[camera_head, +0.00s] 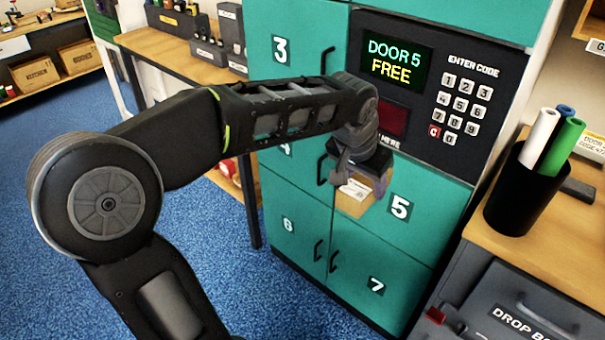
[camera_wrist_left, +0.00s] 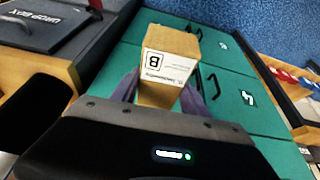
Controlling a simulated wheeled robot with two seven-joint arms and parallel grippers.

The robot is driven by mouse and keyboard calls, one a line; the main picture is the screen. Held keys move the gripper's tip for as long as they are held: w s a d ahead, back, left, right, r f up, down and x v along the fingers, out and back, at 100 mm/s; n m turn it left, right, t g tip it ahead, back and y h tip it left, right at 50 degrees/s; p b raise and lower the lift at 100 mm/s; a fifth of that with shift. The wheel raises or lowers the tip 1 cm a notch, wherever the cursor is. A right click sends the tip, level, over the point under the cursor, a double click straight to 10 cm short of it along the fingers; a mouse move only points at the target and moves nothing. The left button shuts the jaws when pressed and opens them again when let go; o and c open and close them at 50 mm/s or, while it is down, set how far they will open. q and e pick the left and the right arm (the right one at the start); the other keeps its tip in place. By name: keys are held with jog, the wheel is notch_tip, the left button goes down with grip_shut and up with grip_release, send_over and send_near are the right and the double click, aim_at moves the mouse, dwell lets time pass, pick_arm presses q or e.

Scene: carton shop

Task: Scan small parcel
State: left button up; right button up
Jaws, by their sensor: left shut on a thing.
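A small brown cardboard parcel (camera_head: 354,199) with a white label is held in front of the teal locker by my left gripper (camera_head: 362,172). In the left wrist view the parcel (camera_wrist_left: 170,62) sits between the two fingers of the left gripper (camera_wrist_left: 158,88), its white label marked "B" showing. The locker's dark panel has a screen (camera_head: 393,59) reading "DOOR 5 FREE", a keypad (camera_head: 460,108), and a dark red scan window (camera_head: 394,120) just above the gripper, partly hidden by the arm. Door 5 (camera_head: 413,207) is shut, behind the parcel. My right gripper is not in view.
A black pen cup (camera_head: 520,192) with several markers stands on the wooden counter at the right. Below it is a grey drop box (camera_head: 520,318). A workbench (camera_head: 152,45) with small bins is at the back left. Blue carpet (camera_head: 40,200) is clear at the left.

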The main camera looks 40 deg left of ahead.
pick_arm(q)
jog(key=s+a+r+b, duration=0.1)
jog(key=s+a+r, duration=0.5)
jog(key=s, duration=0.5)
jog(key=shift+a+r+b, duration=0.2)
jog(key=shift+a+b, duration=0.1)
jog(key=shift+a, duration=0.1)
jog(key=shift+w, duration=0.1)
jog(key=w+p, duration=0.4)
jog(key=w, duration=0.9)
jog(key=shift+w+a+p, duration=0.15)
jog(key=shift+w+p, duration=0.2)
jog(key=shift+p, duration=0.05)
jog(key=shift+s, duration=0.1)
jog(key=s+b, duration=0.3)
jog(key=s, duration=0.7)
jog(key=shift+b, duration=0.35)
